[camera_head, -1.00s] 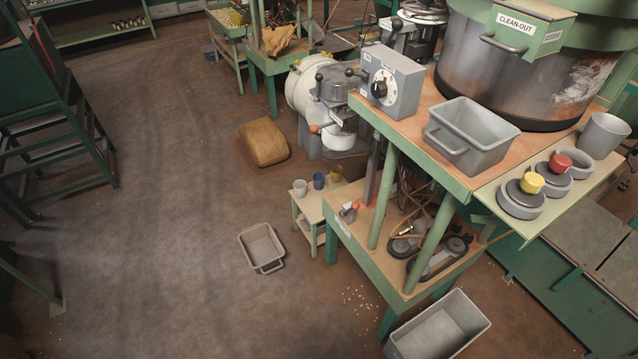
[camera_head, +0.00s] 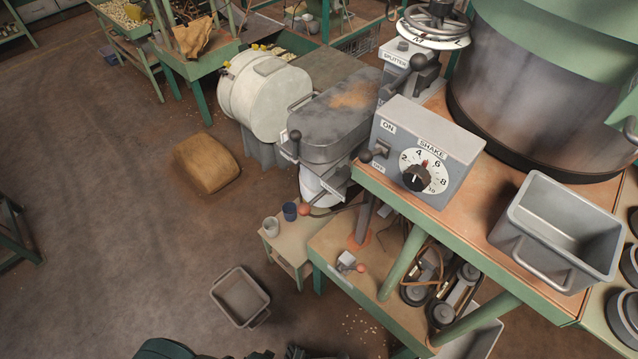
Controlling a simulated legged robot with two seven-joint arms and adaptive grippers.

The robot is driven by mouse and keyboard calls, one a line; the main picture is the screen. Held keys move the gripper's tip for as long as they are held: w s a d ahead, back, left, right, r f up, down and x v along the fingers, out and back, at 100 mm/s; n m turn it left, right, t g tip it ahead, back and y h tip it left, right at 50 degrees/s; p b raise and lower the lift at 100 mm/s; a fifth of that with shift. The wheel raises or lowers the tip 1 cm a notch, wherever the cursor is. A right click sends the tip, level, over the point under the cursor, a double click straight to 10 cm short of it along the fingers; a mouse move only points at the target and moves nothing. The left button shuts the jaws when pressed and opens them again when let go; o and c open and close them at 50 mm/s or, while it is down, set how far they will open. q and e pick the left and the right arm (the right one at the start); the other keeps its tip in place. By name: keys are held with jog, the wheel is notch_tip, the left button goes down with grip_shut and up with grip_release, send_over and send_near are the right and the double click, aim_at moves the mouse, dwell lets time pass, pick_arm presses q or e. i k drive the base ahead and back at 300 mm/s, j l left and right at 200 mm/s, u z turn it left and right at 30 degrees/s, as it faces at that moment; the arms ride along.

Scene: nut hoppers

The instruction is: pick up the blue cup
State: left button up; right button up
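The blue cup (camera_head: 290,211) stands upright on a small pale-topped table (camera_head: 297,240). Dark parts of what look like my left arm, cut off by the bottom edge, lie well below the table in the picture. No gripper fingers can be made out there. My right gripper is not in view. Nothing touches the blue cup.
The green-legged workbench (camera_head: 470,220) with a shake control box (camera_head: 425,150) and a grey bin (camera_head: 560,232) stands right of the small table. An empty tray (camera_head: 240,297) lies on the floor in front. A brown sack (camera_head: 207,163) lies behind. The left floor is mostly clear.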

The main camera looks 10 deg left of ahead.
aim_at(289, 209)
jog(key=i+j+z, duration=0.15)
jog(key=j, duration=0.15)
jog(key=i+j+z, duration=0.2)
jog(key=j, duration=0.15)
jog(key=i+j+z, duration=0.15)
jog(key=j, duration=0.2)
jog(key=j+z, duration=0.2)
jog(key=j, duration=0.2)
jog(key=i+j+z, duration=0.15)
jog(key=j, duration=0.25)
jog(key=k+j+z, duration=0.1)
jog(key=j+z, duration=0.15)
jog(key=j, duration=0.7)
